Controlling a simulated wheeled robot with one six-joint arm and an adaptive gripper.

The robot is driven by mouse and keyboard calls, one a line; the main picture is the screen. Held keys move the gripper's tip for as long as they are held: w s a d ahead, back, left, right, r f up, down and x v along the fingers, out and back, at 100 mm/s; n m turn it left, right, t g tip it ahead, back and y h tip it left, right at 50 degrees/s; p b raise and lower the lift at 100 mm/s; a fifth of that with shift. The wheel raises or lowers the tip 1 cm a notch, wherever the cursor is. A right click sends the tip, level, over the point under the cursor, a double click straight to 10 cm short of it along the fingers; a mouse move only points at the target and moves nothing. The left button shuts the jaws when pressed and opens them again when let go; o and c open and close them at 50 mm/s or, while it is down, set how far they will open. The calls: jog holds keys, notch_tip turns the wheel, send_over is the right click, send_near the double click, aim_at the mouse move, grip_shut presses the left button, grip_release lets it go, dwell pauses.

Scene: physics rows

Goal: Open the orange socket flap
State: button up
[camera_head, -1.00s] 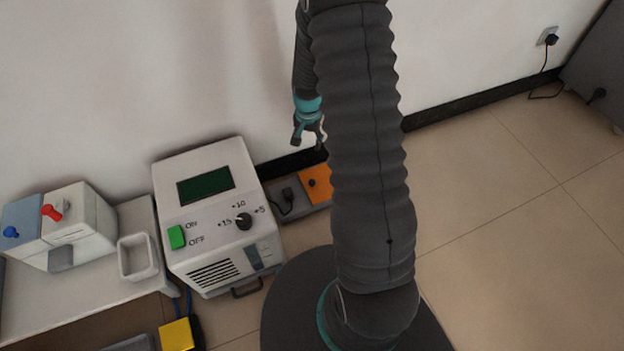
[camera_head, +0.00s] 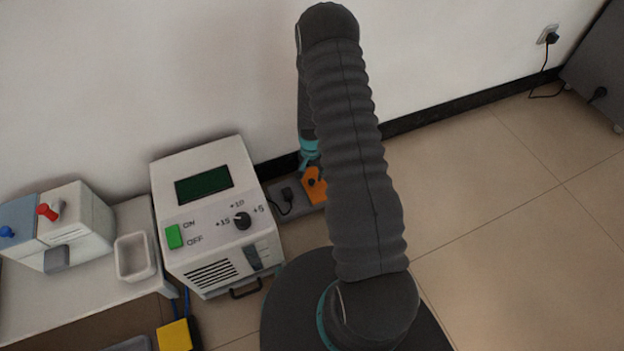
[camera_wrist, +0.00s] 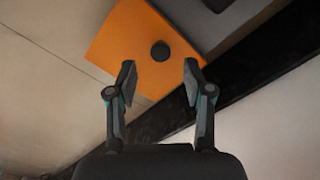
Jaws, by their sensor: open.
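The orange socket flap (camera_head: 315,190) sits on a grey socket block (camera_head: 290,197) on the floor by the wall, right of the white machine. My arm hides part of it in the head view. In the wrist view, the orange flap (camera_wrist: 146,42) fills the upper middle, with a dark round knob (camera_wrist: 160,51) on it. My gripper (camera_wrist: 160,78) is open and empty, its two fingers apart. The knob shows in line with the gap between the fingertips, slightly beyond them. In the head view, my gripper (camera_head: 309,160) is just above the flap's far side.
A black plug (camera_head: 287,194) with a cable is in the block, left of the flap. The white machine (camera_head: 206,220) stands close on the left. The wall and dark skirting (camera_head: 430,116) are just behind. Open floor lies to the right.

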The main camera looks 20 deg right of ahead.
aim_at(312, 181)
jog(key=shift+f, duration=2.15)
grip_shut()
